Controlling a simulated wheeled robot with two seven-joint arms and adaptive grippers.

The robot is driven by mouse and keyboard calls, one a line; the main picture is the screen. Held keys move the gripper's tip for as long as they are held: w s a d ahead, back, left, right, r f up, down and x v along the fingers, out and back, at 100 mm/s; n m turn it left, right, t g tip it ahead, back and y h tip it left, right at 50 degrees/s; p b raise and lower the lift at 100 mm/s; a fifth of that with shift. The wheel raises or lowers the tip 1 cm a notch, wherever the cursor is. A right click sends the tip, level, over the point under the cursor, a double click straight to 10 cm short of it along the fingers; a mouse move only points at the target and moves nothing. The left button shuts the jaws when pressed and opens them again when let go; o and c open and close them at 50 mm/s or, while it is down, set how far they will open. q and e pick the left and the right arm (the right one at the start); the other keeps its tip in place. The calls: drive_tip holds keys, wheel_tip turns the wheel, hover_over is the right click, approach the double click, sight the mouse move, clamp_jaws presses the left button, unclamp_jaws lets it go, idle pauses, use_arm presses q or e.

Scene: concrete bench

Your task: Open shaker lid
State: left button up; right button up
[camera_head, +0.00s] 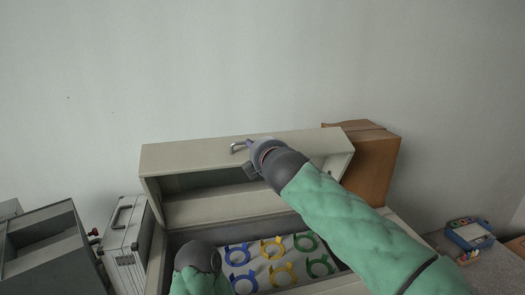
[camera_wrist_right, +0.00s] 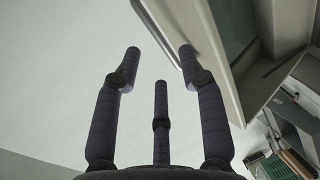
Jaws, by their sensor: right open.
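The shaker is a beige box whose lid (camera_head: 200,152) stands raised and tilted back at its rear, with its hollow underside facing me. The lid's edge also shows in the right wrist view (camera_wrist_right: 215,50). Inside the box lies a pale platform with blue, yellow and green ring-shaped clamps (camera_head: 271,247). My right gripper (camera_head: 258,153) is at the lid's upper front area, beside a small metal handle-like piece (camera_head: 239,147). In the wrist view its three dark fingers (camera_wrist_right: 160,65) are spread and empty, one close to the lid edge. My left arm is at the box's front left; its fingers are hidden.
A brown cardboard box (camera_head: 368,170) stands behind the shaker's right side. A silver case (camera_head: 124,243) and a grey open-fronted box (camera_head: 45,245) stand at the left. A small blue-and-white container (camera_head: 470,235) sits at the far right. The wall is close behind.

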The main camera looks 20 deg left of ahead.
drive_tip(key=v, duration=0.3)
drive_tip(key=shift+s+d, duration=0.15)
drive_tip(key=shift+s, duration=0.05)
idle(0.5)
